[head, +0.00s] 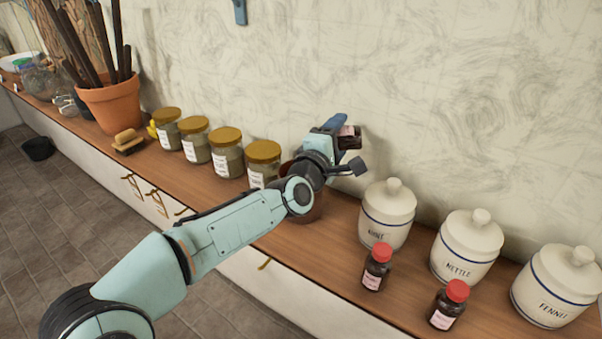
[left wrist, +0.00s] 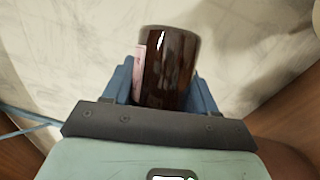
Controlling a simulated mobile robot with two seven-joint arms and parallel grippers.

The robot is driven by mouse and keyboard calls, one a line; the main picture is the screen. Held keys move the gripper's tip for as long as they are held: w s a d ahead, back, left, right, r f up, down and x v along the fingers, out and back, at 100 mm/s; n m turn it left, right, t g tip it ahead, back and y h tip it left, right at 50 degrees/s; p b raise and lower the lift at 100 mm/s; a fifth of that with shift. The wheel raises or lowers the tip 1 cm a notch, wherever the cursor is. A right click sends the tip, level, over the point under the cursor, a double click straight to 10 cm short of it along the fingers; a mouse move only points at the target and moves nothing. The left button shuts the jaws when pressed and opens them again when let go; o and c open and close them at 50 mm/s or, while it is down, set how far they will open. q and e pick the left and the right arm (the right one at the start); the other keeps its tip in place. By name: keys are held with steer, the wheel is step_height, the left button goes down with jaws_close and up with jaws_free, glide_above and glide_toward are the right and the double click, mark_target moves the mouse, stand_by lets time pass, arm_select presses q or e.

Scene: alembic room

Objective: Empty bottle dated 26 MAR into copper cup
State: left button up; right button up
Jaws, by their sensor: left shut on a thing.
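My left gripper (head: 345,148) is shut on a dark brown bottle (head: 349,137) with a pale label, held above the shelf near the wall. In the left wrist view the bottle (left wrist: 168,62) sits between the blue fingers, its label edge at the left; the date cannot be read. No cap shows on it, and its mouth is not clear to see. A reddish-brown vessel (head: 308,213), likely the copper cup, stands below the wrist, mostly hidden by my arm. Two red-capped brown bottles, one nearer (head: 447,306) and one farther (head: 376,269), stand upright on the shelf.
White lidded jars stand at the right, one marked NETTLE (head: 467,248) and one FENNEL (head: 556,287), beside another jar (head: 387,215). Several gold-lidded glass jars (head: 227,154) line the shelf (head: 335,262) to the left. A terracotta pot (head: 112,106) and brush (head: 127,142) stand farther left.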

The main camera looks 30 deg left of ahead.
arm_select(q)
steer(key=shift+r+n+b, duration=0.15)
steer(key=shift+n+b, duration=0.25)
steer(key=shift+b, duration=0.2)
steer(key=shift+s+r, duration=0.1)
steer(key=shift+a+r+n+t+b, duration=0.2)
steer(key=shift+n+t+b, duration=0.3)
steer(key=shift+b, duration=0.45)
steer(key=shift+d+f+m+g+p, duration=0.15)
steer(key=shift+m+g+p, duration=0.35)
steer(key=shift+p, duration=0.55)
steer(key=shift+d+f+m+p, duration=0.1)
steer(key=shift+f+m+p, duration=0.25)
steer(key=shift+m+p, duration=0.25)
